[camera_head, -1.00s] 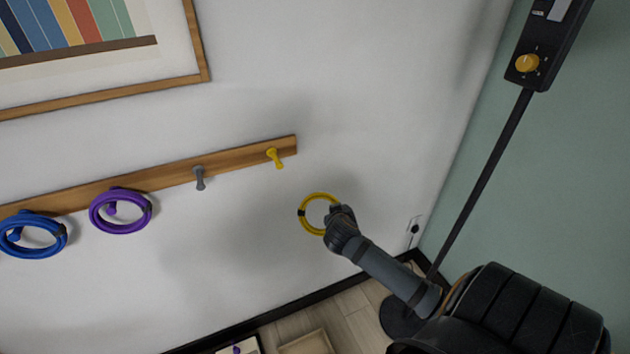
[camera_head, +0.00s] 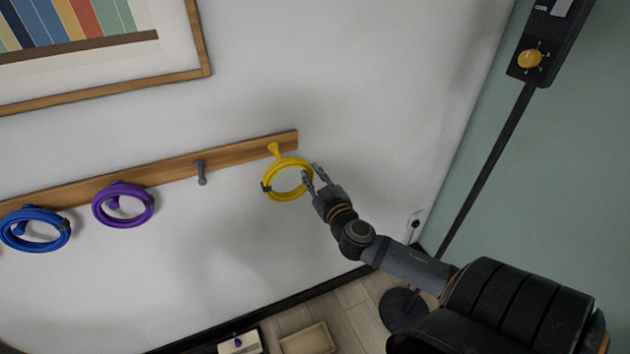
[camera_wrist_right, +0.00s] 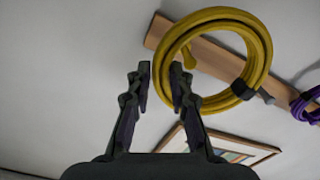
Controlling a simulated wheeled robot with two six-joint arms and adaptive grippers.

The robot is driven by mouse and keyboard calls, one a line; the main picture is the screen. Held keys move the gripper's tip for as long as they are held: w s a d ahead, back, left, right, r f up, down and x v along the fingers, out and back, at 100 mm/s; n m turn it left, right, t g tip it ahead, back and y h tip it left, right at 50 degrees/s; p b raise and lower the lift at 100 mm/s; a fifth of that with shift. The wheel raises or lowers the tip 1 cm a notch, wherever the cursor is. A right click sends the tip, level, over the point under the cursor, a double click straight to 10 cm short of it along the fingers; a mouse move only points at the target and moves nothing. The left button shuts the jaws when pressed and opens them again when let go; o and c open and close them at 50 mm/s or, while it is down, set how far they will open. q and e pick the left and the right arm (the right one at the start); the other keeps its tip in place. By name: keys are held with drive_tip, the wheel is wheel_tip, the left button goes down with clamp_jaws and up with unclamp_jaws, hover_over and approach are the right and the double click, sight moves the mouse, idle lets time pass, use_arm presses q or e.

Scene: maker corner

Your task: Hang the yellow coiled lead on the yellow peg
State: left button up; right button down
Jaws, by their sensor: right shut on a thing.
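The yellow coiled lead (camera_head: 270,172) is a ring with a dark band, just below the right end of the wooden rail. My right gripper (camera_head: 314,176) is at the ring's right edge, with its fingers on either side of the coil, shut on it. The right wrist view shows the coil (camera_wrist_right: 262,50) in front of the fingertips (camera_wrist_right: 160,75). The yellow peg (camera_head: 273,148) meets the coil's top edge in the head view. In the right wrist view the peg (camera_wrist_right: 188,56) shows through the ring's opening. I cannot tell whether the ring is around it. My left gripper is not in view.
The wooden rail (camera_head: 236,154) also has a bare grey peg (camera_head: 202,172), a purple coil (camera_head: 123,222) and a blue coil (camera_head: 35,246) to the left. A framed picture (camera_head: 205,45) hangs above. A black stand (camera_head: 485,170) is at the right.

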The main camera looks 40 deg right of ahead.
drive_tip(key=shift+b+x, duration=0.55)
drive_tip(key=shift+x, duration=0.65)
drive_tip(key=shift+f+b+x, duration=0.25)
drive_tip(key=shift+b+x, duration=0.05)
drive_tip(key=shift+x, duration=0.9)
drive_tip(key=shift+f+b+x, duration=0.2)
drive_tip(key=shift+f+x, duration=0.05)
drive_tip(key=shift+x, duration=1)
drive_tip(key=shift+f+b+x, duration=0.2)
drive_tip(key=shift+f+x, duration=0.05)
drive_tip(key=shift+x, duration=0.95)
drive_tip(key=c, duration=1.1)
unclamp_jaws()
drive_tip(key=shift+s, duration=0.1)
drive_tip(key=v, duration=1.2)
